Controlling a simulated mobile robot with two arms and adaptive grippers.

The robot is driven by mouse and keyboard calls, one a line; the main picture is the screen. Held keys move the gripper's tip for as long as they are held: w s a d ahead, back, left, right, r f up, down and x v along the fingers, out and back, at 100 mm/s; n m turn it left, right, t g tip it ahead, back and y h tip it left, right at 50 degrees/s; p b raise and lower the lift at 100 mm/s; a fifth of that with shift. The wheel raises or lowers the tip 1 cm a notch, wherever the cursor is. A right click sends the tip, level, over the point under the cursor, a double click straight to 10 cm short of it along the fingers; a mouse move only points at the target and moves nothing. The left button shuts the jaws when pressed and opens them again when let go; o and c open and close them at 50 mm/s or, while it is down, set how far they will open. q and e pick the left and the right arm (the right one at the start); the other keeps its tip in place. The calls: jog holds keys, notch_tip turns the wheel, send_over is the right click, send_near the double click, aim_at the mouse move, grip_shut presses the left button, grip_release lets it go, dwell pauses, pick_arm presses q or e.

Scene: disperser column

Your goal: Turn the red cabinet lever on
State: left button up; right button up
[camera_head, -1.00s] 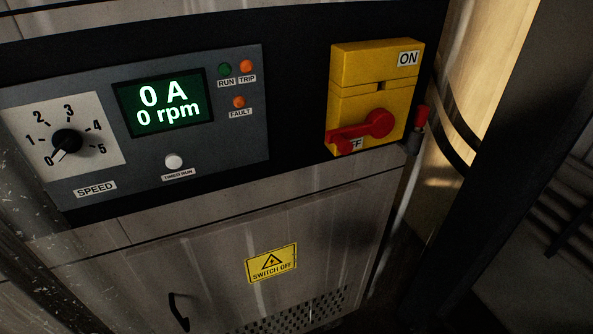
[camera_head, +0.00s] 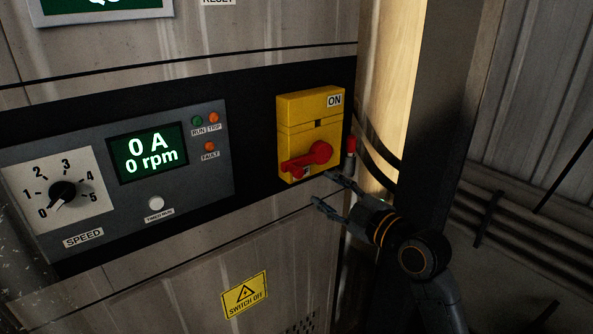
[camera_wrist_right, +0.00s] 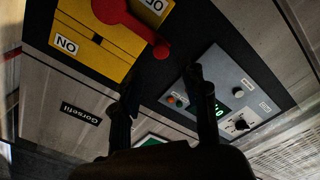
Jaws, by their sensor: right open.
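The red lever (camera_head: 307,158) sits on a yellow switch box (camera_head: 310,106) with an ON label at its upper right. The lever's handle points left and slightly down, near the lower label, which is mostly covered. My right gripper (camera_head: 322,188) is open and empty, just below and right of the lever, its fingers pointing left. In the right wrist view the picture is turned over: the red lever (camera_wrist_right: 125,18) and yellow box (camera_wrist_right: 90,45) lie beyond the open fingers (camera_wrist_right: 163,85). I see no contact with the lever. My left gripper is out of view.
Left of the switch is a grey panel with a speed dial (camera_head: 62,194), a display (camera_head: 148,152) reading 0 A and 0 rpm, and small lamps. A red-tipped part (camera_head: 351,146) stands right beside the yellow box. A dark post (camera_head: 432,110) rises further right.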

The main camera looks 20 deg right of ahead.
aim_at(300, 174)
jog(key=p+x, duration=0.3)
jog(key=x, duration=0.7)
jog(key=shift+s+a, duration=0.15)
jog(key=shift+a, duration=0.05)
jog(key=shift+c, duration=0.2)
grip_shut()
